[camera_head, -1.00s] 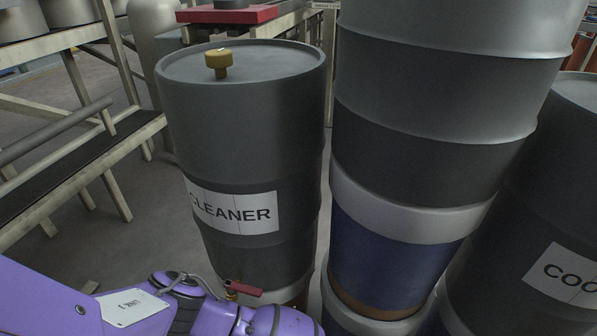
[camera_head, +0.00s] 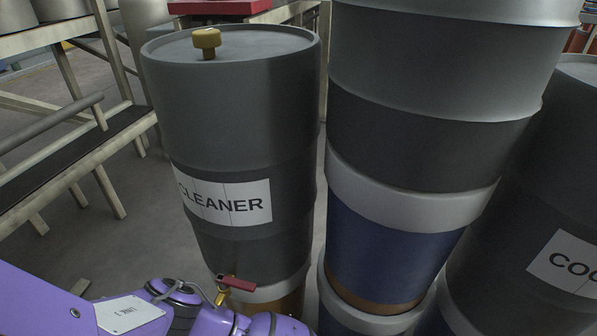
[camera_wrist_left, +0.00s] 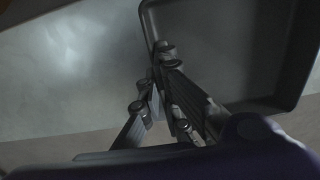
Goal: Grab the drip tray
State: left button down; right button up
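A dark grey, shallow tray with a raised rim and rounded corners, which looks like the drip tray (camera_wrist_left: 240,45), fills the upper right of the left wrist view. My left gripper (camera_wrist_left: 158,70) is at its left rim, with one finger over the tray's inside and the other on the outer side. The fingers are close together, but dim light hides whether they pinch the rim. In the head view the tray and the left gripper do not show; only my purple left arm shows at the bottom left. My right gripper is in neither view.
A grey drum labelled CLEANER (camera_head: 250,110) has a yellow cap (camera_head: 206,42) and a red-handled tap (camera_head: 236,284) just above my left arm. Stacked drums (camera_head: 430,150) stand to its right, and a wooden rack (camera_head: 80,150) to the left. Grey floor (camera_head: 140,225) shows between rack and drum.

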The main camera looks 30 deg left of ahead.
pick_arm(q)
jog(key=shift+w+d+r, duration=0.1)
jog(key=shift+w+r, duration=0.1)
jog(key=shift+w, duration=0.05)
